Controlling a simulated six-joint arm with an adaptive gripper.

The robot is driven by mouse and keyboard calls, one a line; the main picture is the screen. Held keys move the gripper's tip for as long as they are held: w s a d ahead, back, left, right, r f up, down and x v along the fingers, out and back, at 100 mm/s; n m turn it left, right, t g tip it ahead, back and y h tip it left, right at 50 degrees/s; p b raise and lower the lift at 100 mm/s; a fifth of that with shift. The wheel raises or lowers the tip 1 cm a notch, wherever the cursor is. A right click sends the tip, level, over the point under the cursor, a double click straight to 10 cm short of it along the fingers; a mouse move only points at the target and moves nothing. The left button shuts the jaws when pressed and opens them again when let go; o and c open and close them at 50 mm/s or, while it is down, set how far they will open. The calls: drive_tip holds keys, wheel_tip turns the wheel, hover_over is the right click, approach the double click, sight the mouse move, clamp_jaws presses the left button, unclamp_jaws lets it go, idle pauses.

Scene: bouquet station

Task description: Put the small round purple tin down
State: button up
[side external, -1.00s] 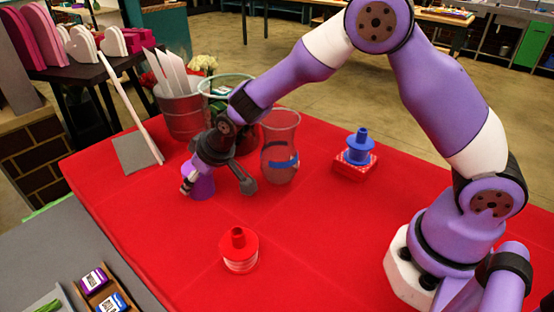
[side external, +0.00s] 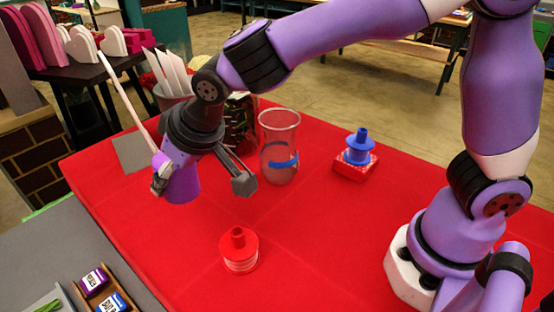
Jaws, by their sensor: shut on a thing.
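The small round purple tin (side external: 182,182) is held at my gripper (side external: 201,184), left of the middle of the red table. One finger lies against the tin's left side; the other finger stands out to its right. The tin is tilted a little and seems to be above the cloth, though the gap under it is hard to judge. My wrist hides its upper right part.
The red-clothed table (side external: 320,240) holds a clear glass vase (side external: 280,165) with a blue band, a blue spool (side external: 358,150) on a red block (side external: 355,168), and a red spool (side external: 239,252) in front. A grey sheet (side external: 132,152) lies behind left. Cloth around the red spool is free.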

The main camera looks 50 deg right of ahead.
wheel_tip(320, 180, up, 11)
drive_tip(key=shift+s+r, duration=0.1)
drive_tip(key=w+d+m+h, duration=0.2)
drive_tip(key=w+d+m, duration=0.1)
drive_tip(key=d, duration=0.6)
drive_tip(key=w+d+m+h, duration=0.1)
drive_tip(key=w+d+m, duration=0.1)
drive_tip(key=d, duration=0.8)
drive_tip(key=s+d+m+g+h, duration=0.1)
drive_tip(key=s+d+m, duration=0.1)
drive_tip(key=d, duration=0.7)
drive_tip(key=s+d+m+h, duration=0.1)
drive_tip(key=d+m, duration=0.2)
drive_tip(key=d, duration=0.5)
wheel_tip(320, 180, down, 18)
drive_tip(key=shift+r, duration=0.2)
drive_tip(key=shift+f, duration=2.25)
drive_tip(key=o, duration=1.2)
drive_tip(key=shift+f, duration=0.15)
drive_tip(key=shift+c, duration=0.2)
